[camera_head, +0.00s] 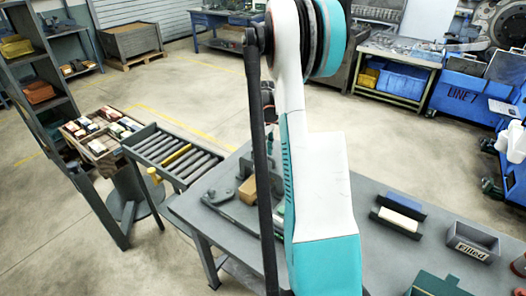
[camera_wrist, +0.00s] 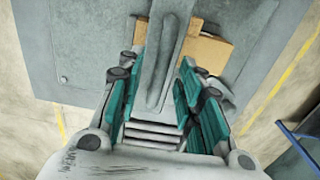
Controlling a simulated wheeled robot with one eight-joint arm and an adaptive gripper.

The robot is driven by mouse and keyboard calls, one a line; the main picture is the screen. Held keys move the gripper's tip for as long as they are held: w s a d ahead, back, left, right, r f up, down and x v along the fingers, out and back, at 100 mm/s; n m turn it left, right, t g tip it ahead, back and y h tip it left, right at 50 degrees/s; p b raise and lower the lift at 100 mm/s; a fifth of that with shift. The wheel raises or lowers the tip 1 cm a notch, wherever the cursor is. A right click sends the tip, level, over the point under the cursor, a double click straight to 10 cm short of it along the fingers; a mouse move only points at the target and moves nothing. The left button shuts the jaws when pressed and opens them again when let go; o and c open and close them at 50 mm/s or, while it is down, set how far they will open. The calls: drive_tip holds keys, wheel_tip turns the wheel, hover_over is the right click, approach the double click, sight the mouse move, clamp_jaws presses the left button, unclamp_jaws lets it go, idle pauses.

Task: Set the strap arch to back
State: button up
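In the wrist view, a long grey bar, which looks like the strap arch (camera_wrist: 172,50), runs from the top edge down between the teal-padded fingers of my gripper (camera_wrist: 160,78). The fingers stand apart on either side of the bar, and I see no clear grip on it. A tan block (camera_wrist: 205,50) lies under and beside the bar on a grey plate (camera_wrist: 90,50). In the head view, the tan block (camera_head: 248,190) is on the grey workbench (camera_head: 358,182), just left of my arm. My arm hides my gripper and most of the arch there.
A roller rack (camera_head: 178,158) adjoins the bench at the left. A white block on a dark holder (camera_head: 398,218), a blue bar (camera_head: 403,201), a grey "Filled" tray (camera_head: 472,241) and a green box (camera_head: 438,286) stand at the right. A crate of parts (camera_head: 100,140) is farther left.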

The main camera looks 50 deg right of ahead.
drive_tip(key=shift+c, duration=0.5)
clamp_jaws()
drive_tip(key=w+d+b, duration=0.1)
drive_tip(key=d, duration=1.5)
drive_tip(key=shift+w+d+b, duration=0.15)
drive_tip(key=shift+b, duration=0.15)
drive_tip(key=shift+r, duration=0.15)
drive_tip(key=shift+c, duration=0.9)
unclamp_jaws()
drive_tip(key=shift+o, duration=1.4)
drive_tip(key=shift+d, duration=0.2)
drive_tip(key=shift+a, duration=0.15)
